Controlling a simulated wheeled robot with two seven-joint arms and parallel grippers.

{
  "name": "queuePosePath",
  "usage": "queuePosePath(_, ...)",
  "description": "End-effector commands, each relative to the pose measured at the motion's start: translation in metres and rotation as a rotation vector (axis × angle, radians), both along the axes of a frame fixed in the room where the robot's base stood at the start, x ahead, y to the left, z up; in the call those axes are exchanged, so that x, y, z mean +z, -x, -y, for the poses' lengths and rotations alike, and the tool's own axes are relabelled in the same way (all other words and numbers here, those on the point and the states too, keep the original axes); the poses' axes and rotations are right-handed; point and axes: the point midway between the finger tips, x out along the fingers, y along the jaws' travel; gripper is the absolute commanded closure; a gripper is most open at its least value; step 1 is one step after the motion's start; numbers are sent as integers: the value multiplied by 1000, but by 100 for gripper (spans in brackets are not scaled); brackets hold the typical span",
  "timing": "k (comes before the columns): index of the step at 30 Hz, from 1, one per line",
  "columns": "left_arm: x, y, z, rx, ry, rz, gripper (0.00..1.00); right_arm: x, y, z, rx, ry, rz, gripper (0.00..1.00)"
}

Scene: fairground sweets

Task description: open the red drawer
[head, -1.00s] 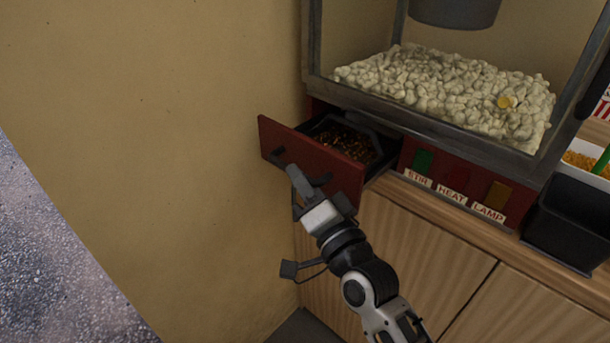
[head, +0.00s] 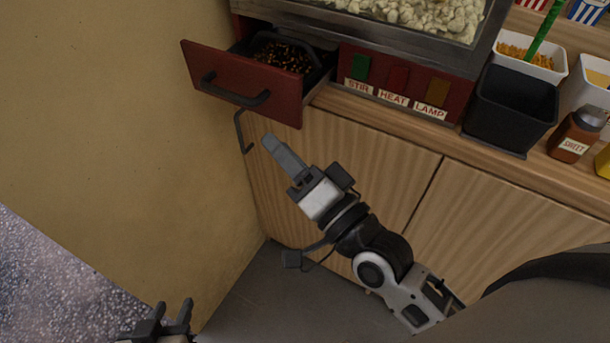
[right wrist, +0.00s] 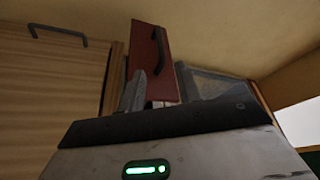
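The red drawer (head: 222,77) stands pulled out from under the popcorn machine, with dark kernels (head: 285,57) inside. Its dark bar handle (head: 235,96) is free, with nothing on it. My right gripper (head: 270,142) is below and to the right of the handle, apart from it. In the right wrist view the drawer front (right wrist: 143,55) shows beyond the two fingers (right wrist: 158,84), which stand apart with nothing held between them. My left gripper (head: 170,316) is low at the left, far from the drawer, with its fingers apart and empty.
The popcorn machine (head: 400,45) has STIR, HEAT and LAMP switches right of the drawer. A black bin (head: 510,105) and a brown jar (head: 577,135) stand on the counter. A tan wall (head: 110,130) closes the left side. A cabinet handle (head: 241,132) hangs below the drawer.

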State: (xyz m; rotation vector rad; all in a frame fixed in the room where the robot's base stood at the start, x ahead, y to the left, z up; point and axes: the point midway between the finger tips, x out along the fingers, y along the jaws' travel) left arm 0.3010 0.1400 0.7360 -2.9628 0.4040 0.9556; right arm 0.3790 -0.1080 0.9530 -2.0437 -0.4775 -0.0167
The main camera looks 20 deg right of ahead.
Motion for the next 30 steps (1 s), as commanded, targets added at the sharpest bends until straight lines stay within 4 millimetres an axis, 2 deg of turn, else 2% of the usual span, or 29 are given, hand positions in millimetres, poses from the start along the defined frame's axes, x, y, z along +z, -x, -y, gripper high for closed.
queuePosePath(3,0,-2,1,2,11,10,64,-7,21,7,2,1,-3,66)
queuePosePath(9,-2,-2,1,4,15,9,64,-10,40,15,-1,0,-1,66)
queuePosePath(21,0,-2,0,4,16,12,64,-13,42,15,-2,18,-6,66)
queuePosePath(23,0,-2,0,4,16,12,64,-28,41,13,-6,100,-35,66)
queuePosePath(26,0,-2,0,4,15,12,64,-84,42,10,0,394,-140,66)
queuePosePath(27,0,-2,0,4,15,12,64,-111,45,11,14,535,-192,66)
queuePosePath(30,0,-2,0,4,14,12,64,-170,58,19,69,846,-309,66)
